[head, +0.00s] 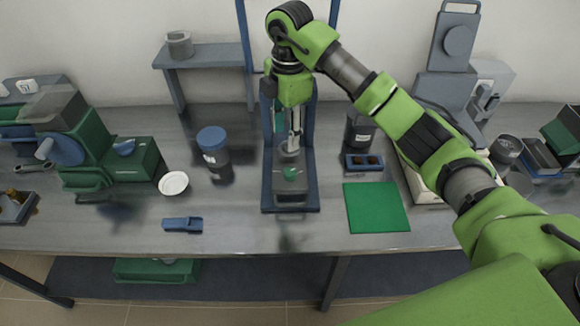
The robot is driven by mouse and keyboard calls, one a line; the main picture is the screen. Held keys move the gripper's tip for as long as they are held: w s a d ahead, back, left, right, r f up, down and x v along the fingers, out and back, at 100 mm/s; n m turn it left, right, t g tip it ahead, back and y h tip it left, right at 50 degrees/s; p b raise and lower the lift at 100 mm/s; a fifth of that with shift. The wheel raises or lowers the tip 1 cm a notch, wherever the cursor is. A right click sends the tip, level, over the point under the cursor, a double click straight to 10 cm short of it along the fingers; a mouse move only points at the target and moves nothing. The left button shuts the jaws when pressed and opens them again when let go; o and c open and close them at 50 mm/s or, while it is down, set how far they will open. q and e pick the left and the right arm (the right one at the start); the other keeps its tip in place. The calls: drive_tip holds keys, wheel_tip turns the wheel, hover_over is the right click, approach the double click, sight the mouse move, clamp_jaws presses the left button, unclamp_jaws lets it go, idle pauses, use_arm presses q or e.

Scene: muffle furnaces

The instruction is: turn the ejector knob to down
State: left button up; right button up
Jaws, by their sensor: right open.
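My right gripper (293,145) points down in front of the device's upper part, just above and behind the green part in the picture. It is open and appears empty, and it hides part of the device. I cannot tell whether it touches anything. My left gripper is out of view.
A blue-lidded jar (213,150), a white dish (173,183) and a blue tool (183,224) lie left of the device. A green mat (376,207) and a small dark block (363,162) lie right. A green machine (110,150) stands further left. The front table edge is mostly clear.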

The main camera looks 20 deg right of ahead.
sight(290, 171)
drive_tip(key=f+p, duration=0.1)
drive_tip(key=f, duration=0.3)
drive_tip(key=f+p, duration=0.1)
drive_tip(key=f, duration=0.4)
drive_tip(key=d+f+p, duration=0.1)
drive_tip(key=f, duration=0.3)
drive_tip(key=shift+f+p, duration=0.3)
drive_tip(key=c, duration=1.1)
